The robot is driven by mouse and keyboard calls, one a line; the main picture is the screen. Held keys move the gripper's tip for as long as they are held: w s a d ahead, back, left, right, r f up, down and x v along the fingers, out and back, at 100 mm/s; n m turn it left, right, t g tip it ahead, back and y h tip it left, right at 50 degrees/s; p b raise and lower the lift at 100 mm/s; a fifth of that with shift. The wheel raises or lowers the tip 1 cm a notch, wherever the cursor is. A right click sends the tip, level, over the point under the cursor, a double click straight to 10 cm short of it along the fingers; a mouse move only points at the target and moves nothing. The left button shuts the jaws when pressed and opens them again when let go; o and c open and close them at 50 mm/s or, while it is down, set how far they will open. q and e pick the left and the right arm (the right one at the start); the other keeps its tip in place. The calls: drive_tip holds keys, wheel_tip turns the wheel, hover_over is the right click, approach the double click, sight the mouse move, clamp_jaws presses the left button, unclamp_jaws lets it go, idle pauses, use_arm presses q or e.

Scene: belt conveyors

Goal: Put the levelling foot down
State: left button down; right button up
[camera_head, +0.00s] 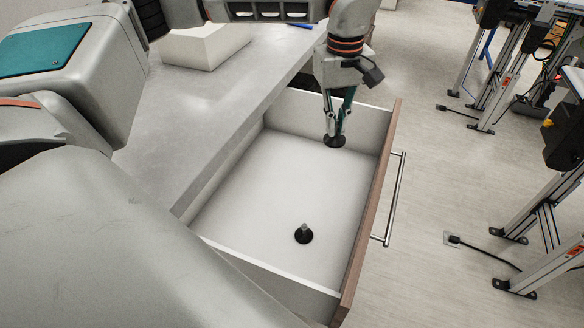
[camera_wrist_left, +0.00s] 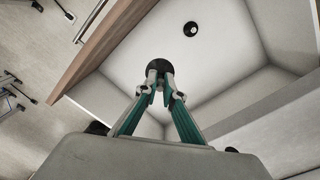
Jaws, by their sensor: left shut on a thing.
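My left gripper (camera_head: 335,128) points down into the far end of an open drawer (camera_head: 235,150). It is shut on a levelling foot (camera_head: 334,142) with a round black base, which hangs below the fingertips. In the left wrist view the gripper (camera_wrist_left: 160,78) also holds the foot, whose dark disc (camera_wrist_left: 158,66) shows beyond the fingertips. I cannot tell whether the disc touches the drawer floor. A second levelling foot (camera_head: 304,235) stands upright on the white drawer floor nearer the front of the picture; it also shows in the left wrist view (camera_wrist_left: 190,29). My right gripper is not in view.
The drawer has a wooden front (camera_head: 372,205) with a metal handle (camera_head: 394,200) on the right. A grey worktop (camera_head: 190,110) lies left of it, with a white box (camera_head: 205,45). Conveyor stands (camera_head: 545,215) are at the right. Much of the drawer floor is free.

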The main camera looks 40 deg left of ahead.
use_arm(q)
drive_tip(key=w+a+f+n+b, duration=0.1)
drive_tip(key=w+a+f+n, duration=0.25)
drive_tip(key=f+n, duration=0.4)
drive_tip(key=n+b, duration=0.2)
drive_tip(key=n, duration=0.1)
approach(323, 192)
drive_tip(key=shift+w+f, duration=0.25)
wheel_tip(323, 192, down, 4)
drive_tip(key=shift+f, duration=0.1)
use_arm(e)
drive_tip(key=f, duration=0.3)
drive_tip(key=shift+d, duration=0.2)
use_arm(q)
drive_tip(key=c, duration=2.5)
unclamp_jaws()
drive_tip(key=shift+f, duration=0.1)
drive_tip(key=o, duration=0.3)
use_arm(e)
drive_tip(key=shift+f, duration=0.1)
